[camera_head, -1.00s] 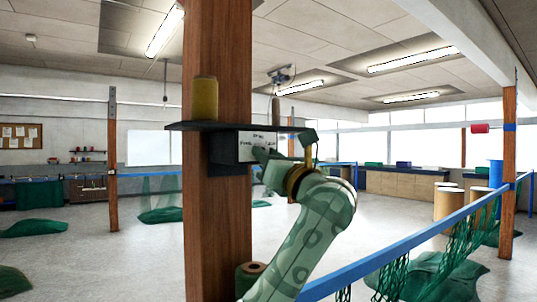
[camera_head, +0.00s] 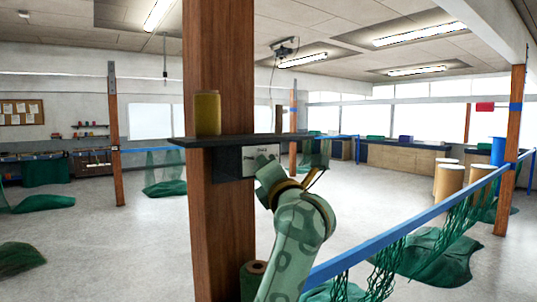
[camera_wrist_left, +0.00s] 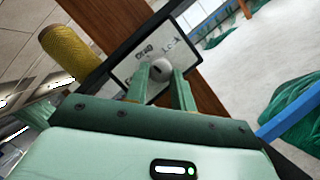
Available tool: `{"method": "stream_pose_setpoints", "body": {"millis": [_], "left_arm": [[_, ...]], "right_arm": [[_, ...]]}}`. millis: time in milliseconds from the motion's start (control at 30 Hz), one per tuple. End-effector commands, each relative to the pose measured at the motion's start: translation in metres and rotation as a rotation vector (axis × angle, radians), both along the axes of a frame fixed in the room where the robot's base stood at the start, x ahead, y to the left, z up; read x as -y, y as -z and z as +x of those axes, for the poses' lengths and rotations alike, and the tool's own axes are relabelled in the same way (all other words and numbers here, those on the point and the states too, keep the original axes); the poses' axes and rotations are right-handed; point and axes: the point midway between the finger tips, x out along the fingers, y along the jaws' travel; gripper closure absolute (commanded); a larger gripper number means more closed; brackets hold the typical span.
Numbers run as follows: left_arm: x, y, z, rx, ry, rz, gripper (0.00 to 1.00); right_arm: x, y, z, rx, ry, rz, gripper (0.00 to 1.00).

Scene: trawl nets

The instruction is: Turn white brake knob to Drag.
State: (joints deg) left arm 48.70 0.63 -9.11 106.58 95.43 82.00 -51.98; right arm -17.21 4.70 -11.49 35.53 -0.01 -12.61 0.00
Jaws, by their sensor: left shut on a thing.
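The white brake knob (camera_wrist_left: 161,68) is round with a small dark mark on its face. My left gripper (camera_wrist_left: 163,78) is shut on the knob, one green finger on each side. In the head view my left gripper (camera_head: 266,165) is at the plate and hides the knob. Which word the knob's mark points to I cannot tell. My right gripper is not in view.
A wooden post (camera_head: 218,225) bears the dark shelf (camera_head: 230,140) with a yellow twine spool (camera_head: 207,113) on it. Another spool (camera_head: 254,280) stands low beside the post. A blue rail (camera_head: 390,235) with green nets runs at the right.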

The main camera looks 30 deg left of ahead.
Motion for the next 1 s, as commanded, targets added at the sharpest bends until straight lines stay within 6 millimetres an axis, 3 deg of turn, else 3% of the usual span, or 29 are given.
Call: {"method": "stream_pose_setpoints", "body": {"millis": [300, 833, 867, 900, 1000], "left_arm": [[0.0, -0.003, -0.001, -0.102, 0.0, 0.044, 0.98], [0.0, -0.001, -0.001, -0.12, 0.0, 0.051, 0.98], [0.0, -0.001, -0.001, -0.12, 0.0, 0.051, 0.67], [0.0, -0.001, -0.001, -0.12, 0.0, 0.051, 0.56], [0.0, -0.001, -0.001, -0.12, 0.0, 0.051, 0.53]], "right_arm": [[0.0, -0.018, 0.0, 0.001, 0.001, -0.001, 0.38], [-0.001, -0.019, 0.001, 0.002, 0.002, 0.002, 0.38], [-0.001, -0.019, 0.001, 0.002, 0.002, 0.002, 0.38], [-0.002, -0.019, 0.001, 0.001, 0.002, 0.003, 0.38], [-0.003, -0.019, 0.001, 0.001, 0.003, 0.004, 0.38]]}}
